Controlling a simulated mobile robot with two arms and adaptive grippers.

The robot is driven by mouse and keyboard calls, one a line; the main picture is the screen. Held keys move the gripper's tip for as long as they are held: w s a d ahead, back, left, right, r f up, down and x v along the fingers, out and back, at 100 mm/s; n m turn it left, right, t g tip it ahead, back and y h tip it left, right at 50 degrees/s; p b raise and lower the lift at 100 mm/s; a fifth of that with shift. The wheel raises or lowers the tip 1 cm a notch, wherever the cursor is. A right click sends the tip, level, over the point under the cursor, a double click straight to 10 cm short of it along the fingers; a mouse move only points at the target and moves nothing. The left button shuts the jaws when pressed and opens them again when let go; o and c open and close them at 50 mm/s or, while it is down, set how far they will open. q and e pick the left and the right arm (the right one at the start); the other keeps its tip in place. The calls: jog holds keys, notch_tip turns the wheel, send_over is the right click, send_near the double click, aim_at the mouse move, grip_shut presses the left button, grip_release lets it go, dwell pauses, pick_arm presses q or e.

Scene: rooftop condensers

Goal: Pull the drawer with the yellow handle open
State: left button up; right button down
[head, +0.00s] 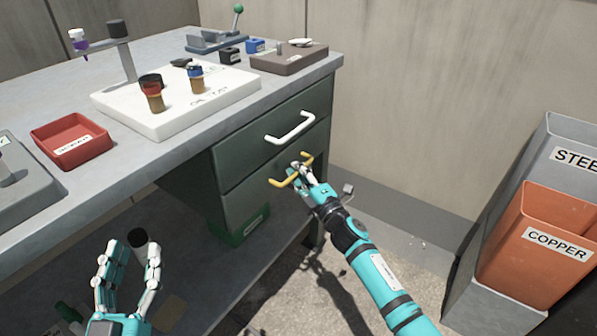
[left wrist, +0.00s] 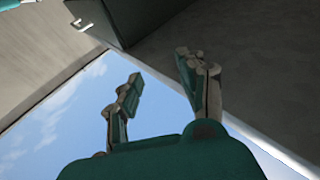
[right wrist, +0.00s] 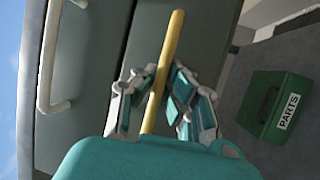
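The yellow handle (head: 283,183) is on the lower drawer (head: 255,193) of the dark green cabinet under the bench. That drawer front looks flush with the cabinet. My right gripper (head: 299,173) is at the handle. In the right wrist view, the fingers of my right gripper (right wrist: 162,95) are closed in on both sides of the yellow handle (right wrist: 173,40), and it looks gripped between them. My left gripper (head: 131,252) is open and empty, low in front of the bench, away from the drawer. Its spread fingers also show in the left wrist view (left wrist: 160,85).
The upper drawer has a white handle (head: 290,128) just above. A green parts bin (head: 246,226) sits below the drawers. A red tray (head: 71,141) and white board (head: 180,118) are on the bench. A copper bin (head: 540,245) stands at the right. Floor before the cabinet is clear.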

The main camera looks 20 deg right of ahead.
jog(key=shift+d, duration=0.1)
dwell(0.3)
pick_arm(q)
jog(key=s+a+f+g+y+p, duration=0.2)
jog(key=s+f+g, duration=0.3)
jog(key=f+g, duration=0.2)
jog(key=s+a+f+g+y+p, duration=0.2)
jog(key=f+g, duration=0.5)
jog(key=f, duration=0.5)
jog(key=shift+s+a+n+p, duration=0.3)
jog(key=shift+s+a+p, duration=0.4)
jog(key=shift+s, duration=0.65)
pick_arm(e)
jog(key=s+d, duration=1.4)
jog(key=s, duration=0.5)
jog(key=shift+d, duration=0.4)
jog(key=shift+s+r, duration=0.1)
jog(key=c, duration=1.6)
grip_release()
jog(key=shift+c, duration=0.2)
jog(key=shift+s, duration=0.1)
